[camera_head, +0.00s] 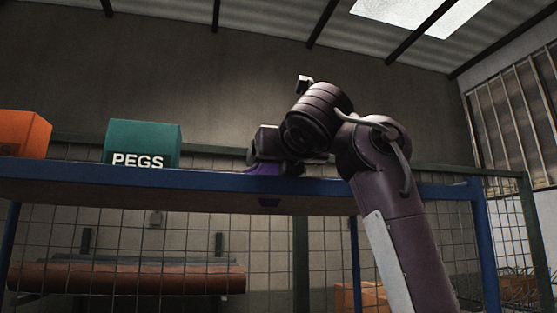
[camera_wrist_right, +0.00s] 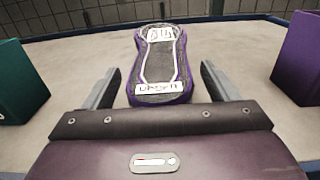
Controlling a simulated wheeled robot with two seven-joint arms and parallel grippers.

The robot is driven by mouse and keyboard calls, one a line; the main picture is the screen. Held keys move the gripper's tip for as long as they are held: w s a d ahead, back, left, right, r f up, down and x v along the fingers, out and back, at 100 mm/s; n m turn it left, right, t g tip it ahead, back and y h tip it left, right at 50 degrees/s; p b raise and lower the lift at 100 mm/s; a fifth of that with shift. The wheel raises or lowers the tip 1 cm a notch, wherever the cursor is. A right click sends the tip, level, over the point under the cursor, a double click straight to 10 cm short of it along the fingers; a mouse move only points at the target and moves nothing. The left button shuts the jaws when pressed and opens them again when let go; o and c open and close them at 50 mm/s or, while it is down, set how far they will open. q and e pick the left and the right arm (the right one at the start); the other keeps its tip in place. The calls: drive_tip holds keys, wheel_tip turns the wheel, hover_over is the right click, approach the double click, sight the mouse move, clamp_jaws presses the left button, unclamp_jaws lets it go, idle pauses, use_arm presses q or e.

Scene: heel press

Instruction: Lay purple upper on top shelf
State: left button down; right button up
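In the head view my right gripper (camera_head: 277,150) is at the top shelf's blue front edge (camera_head: 90,175). A bit of purple (camera_head: 265,168) shows under it, and another purple patch shows below the edge; how they connect is hidden. My left gripper is not in view.
A green PEGS box (camera_head: 143,143) and an orange box (camera_head: 22,133) stand on the shelf to the left. The wrist view shows a purple box (camera_wrist_right: 299,60) at right and the green box (camera_wrist_right: 20,82) at left. Wire mesh (camera_head: 270,240) stands behind the shelf.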

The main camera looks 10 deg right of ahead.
drive_tip(key=shift+s+f+b, duration=0.15)
drive_tip(key=shift+s+b, duration=0.15)
drive_tip(key=shift+b, duration=0.05)
drive_tip(key=s+b, duration=0.4)
drive_tip(key=s, duration=0.3)
drive_tip(key=shift+d, duration=0.15)
drive_tip(key=shift+s, duration=0.1)
